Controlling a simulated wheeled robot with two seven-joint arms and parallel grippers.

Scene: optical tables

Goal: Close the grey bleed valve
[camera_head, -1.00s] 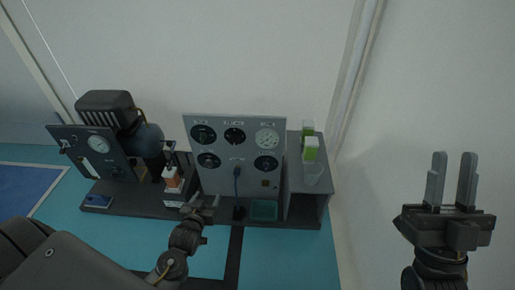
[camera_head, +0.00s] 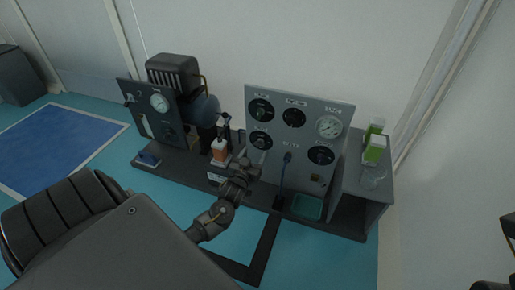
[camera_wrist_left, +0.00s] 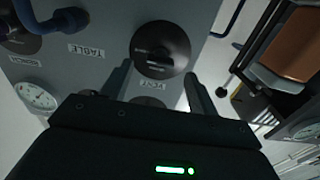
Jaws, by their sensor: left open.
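My left gripper (camera_head: 245,168) is open in front of the lower left of the grey gauge panel (camera_head: 342,105). In the left wrist view its two fingers (camera_wrist_left: 157,90) stand apart, on either side of the label VENT. A round black knob (camera_wrist_left: 160,48) marked VENT lies just beyond the fingertips; I see no grip on it. In the head view this appears to be the lower left knob (camera_head: 260,140). No part is visibly labelled bleed valve, so I cannot tell which it is. My right gripper (camera_head: 508,225) is mostly cut off at the right edge.
A dark panel with a gauge (camera_head: 159,102) stands to the left, with a black motor-like unit (camera_head: 173,68) behind it. An orange-bodied item (camera_head: 219,150) stands between the panels. A blue hose (camera_head: 284,175) and a green tray (camera_head: 307,207) are close by. Green-white boxes (camera_head: 374,148) sit right.

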